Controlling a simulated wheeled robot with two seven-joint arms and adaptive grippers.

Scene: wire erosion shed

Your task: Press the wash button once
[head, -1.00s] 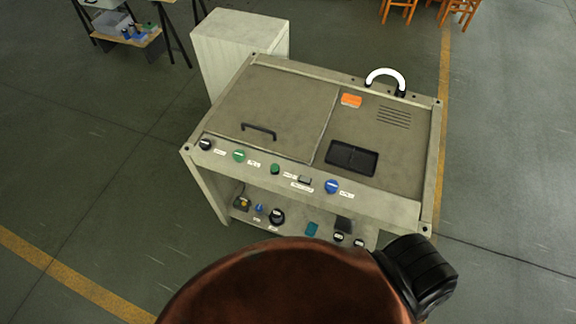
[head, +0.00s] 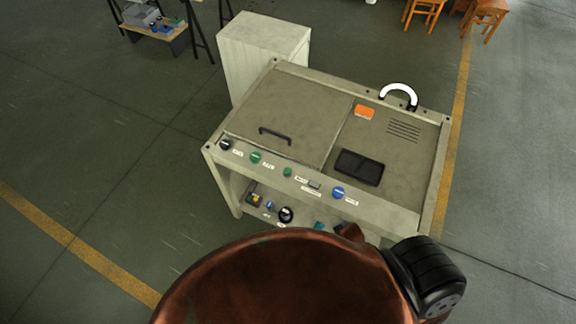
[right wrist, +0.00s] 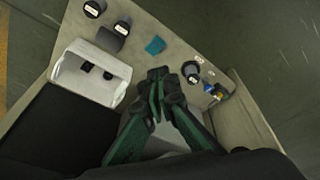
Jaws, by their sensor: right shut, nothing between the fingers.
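The machine bench (head: 390,205) stands ahead in the head view. My right gripper (right wrist: 162,86) is shut and empty in the right wrist view, above a pale surface with black knobs (right wrist: 122,26) and a teal piece (right wrist: 154,45). My left gripper is not in view.
A pale cabinet (head: 262,60) stands behind. My own arm hides part of the bench's lower shelf.

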